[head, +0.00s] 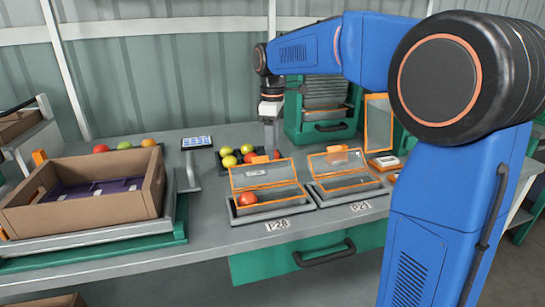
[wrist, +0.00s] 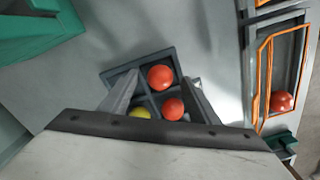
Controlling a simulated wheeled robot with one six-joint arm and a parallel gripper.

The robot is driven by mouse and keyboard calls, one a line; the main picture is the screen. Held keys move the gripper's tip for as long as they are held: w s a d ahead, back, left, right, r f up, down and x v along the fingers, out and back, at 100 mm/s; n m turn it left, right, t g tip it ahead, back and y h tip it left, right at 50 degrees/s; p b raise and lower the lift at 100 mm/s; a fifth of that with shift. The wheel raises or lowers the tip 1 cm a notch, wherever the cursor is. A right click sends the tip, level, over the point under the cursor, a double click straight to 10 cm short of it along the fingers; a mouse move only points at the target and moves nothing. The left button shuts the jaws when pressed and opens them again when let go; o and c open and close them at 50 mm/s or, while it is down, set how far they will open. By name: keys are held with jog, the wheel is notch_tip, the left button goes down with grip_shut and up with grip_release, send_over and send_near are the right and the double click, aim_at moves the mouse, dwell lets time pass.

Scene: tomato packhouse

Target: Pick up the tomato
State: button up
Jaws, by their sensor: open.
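My gripper (wrist: 160,97) is open above a dark divided tray (wrist: 115,74). In the wrist view a red tomato (wrist: 160,77) sits in the tray's far compartment. A second red tomato (wrist: 173,108) lies between the fingers, nearer the right one. A yellow tomato (wrist: 138,113) is partly hidden by my gripper's body. In the head view my gripper (head: 270,148) hangs down over the tray, which holds yellow and red tomatoes (head: 228,161). Nothing is seen held. Another red tomato (head: 247,198) lies in the left orange-framed, clear-lidded bin.
The two lidded bins (head: 275,213) (head: 350,195) stand open at the table's front. A cardboard box (head: 85,215) is on the left, with several tomatoes (head: 124,145) behind it. A small screen on a stand (head: 196,142) is left of the tray. A green cabinet (head: 320,130) stands behind.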

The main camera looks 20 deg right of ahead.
jog(key=shift+f, duration=0.35)
jog(key=shift+c, duration=0.4)
jog(key=c, duration=0.8)
jog(key=shift+r, duration=0.15)
